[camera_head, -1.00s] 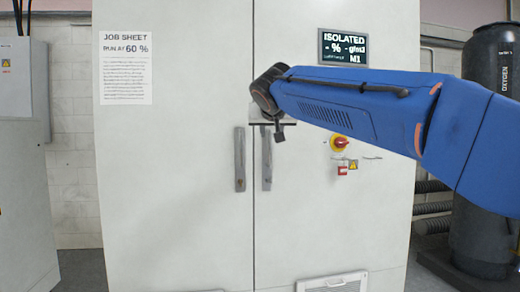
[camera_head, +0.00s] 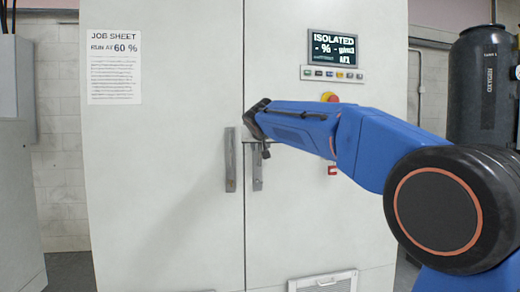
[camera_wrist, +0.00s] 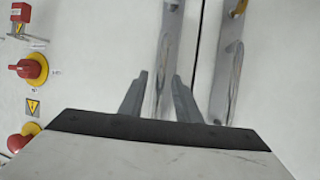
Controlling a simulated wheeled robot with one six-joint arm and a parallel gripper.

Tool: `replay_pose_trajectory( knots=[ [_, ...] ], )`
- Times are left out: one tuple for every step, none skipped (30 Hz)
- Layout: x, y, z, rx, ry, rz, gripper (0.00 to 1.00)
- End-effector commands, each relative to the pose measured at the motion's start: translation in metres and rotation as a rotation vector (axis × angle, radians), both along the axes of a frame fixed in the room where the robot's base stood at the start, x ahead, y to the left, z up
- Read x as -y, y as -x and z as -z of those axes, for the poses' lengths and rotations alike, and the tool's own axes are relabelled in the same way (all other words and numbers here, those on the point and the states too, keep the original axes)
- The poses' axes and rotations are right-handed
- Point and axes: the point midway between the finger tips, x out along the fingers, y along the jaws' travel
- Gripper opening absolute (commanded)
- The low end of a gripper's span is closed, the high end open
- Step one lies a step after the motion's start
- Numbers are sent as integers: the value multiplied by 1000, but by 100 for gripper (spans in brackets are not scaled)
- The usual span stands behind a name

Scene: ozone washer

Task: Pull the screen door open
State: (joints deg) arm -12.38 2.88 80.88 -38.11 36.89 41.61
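The screen door (camera_head: 300,225) is the right-hand door of a white cabinet, with a dark display (camera_head: 333,48) reading "ISOLATED". It looks closed, flush at the centre seam. Its grey vertical handle (camera_head: 257,170) is beside the seam, its upper part hidden by my gripper (camera_head: 262,147). In the wrist view my gripper (camera_wrist: 160,98) is open, with a finger on each side of this handle (camera_wrist: 166,50). I cannot tell whether the fingers touch it or how deep it sits between them.
The left door's handle (camera_head: 230,160) is close across the seam; it also shows in the wrist view (camera_wrist: 232,70). A red rotary switch (camera_wrist: 32,68) on yellow is beside the screen door's handle. A vent (camera_head: 323,283) is low on that door. A dark oxygen cylinder (camera_head: 482,85) stands right.

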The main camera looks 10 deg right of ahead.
Motion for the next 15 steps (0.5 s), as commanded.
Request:
replay_pose_trajectory(
  knots=[
    [1, -6, 3, -1, 0, 1, 30],
    [2, -8, 4, -2, 1, 1, 30],
    [2, -11, 6, -1, 1, 1, 30],
    [2, -13, 6, -1, 1, 0, 30],
    [3, -14, 6, 0, 1, 0, 30],
    [3, -16, 7, 0, 1, 0, 30],
    [3, -17, 7, 0, 1, -1, 30],
    [3, -17, 7, 1, 1, -1, 30],
    [3, -18, 7, 1, 1, -1, 30],
    [3, -18, 8, 1, 0, -1, 30],
    [3, -19, 8, 1, 1, -1, 30],
    [3, -19, 8, 1, 0, -1, 30],
    [3, -19, 8, 1, 0, -1, 30],
    [3, -19, 8, 0, 0, -1, 30],
    [3, -18, 8, 0, 0, -1, 30]
  ],
)
